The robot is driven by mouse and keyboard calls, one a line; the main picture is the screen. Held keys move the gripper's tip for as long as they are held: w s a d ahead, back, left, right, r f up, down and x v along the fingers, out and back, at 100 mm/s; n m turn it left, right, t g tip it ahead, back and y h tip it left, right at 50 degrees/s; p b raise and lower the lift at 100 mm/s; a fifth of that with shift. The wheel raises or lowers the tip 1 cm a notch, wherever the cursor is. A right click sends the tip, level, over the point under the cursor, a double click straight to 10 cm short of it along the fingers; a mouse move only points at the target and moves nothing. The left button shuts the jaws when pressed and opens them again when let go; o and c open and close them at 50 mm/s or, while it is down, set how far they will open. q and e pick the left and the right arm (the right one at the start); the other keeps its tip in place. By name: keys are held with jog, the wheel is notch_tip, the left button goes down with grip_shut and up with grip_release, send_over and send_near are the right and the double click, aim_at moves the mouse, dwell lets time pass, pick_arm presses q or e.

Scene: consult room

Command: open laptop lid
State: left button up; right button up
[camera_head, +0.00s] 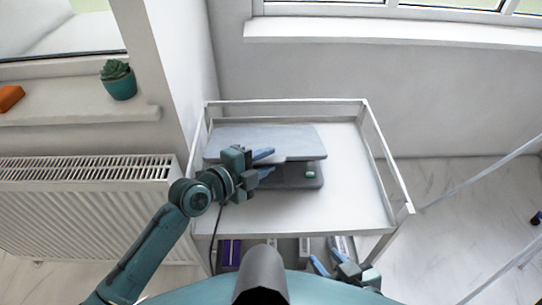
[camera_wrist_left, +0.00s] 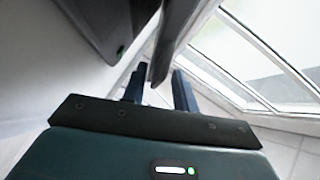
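The grey laptop lies on a white cart, its lid (camera_head: 240,138) raised a little above its base (camera_head: 290,182) at a small angle. My left gripper (camera_head: 264,162) is at the lid's front edge, with one blue finger above the lid and one below. In the left wrist view the lid edge (camera_wrist_left: 168,45) stands between the two separated fingers (camera_wrist_left: 160,88), and the dark base (camera_wrist_left: 95,22) shows at upper left. Contact with the lid cannot be made out. My right gripper (camera_head: 331,257) is low by the cart's front, its fingers apart and empty.
The white cart (camera_head: 355,205) has raised rails at its sides and back; its top is bare right of the laptop. Items sit on its lower shelf. A radiator (camera_head: 80,210) and a windowsill with a potted succulent (camera_head: 119,84) are at left.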

pick_arm(q)
jog(key=shift+x, duration=1.15)
jog(key=shift+c, duration=0.6)
grip_shut()
jog(key=shift+w, duration=0.1)
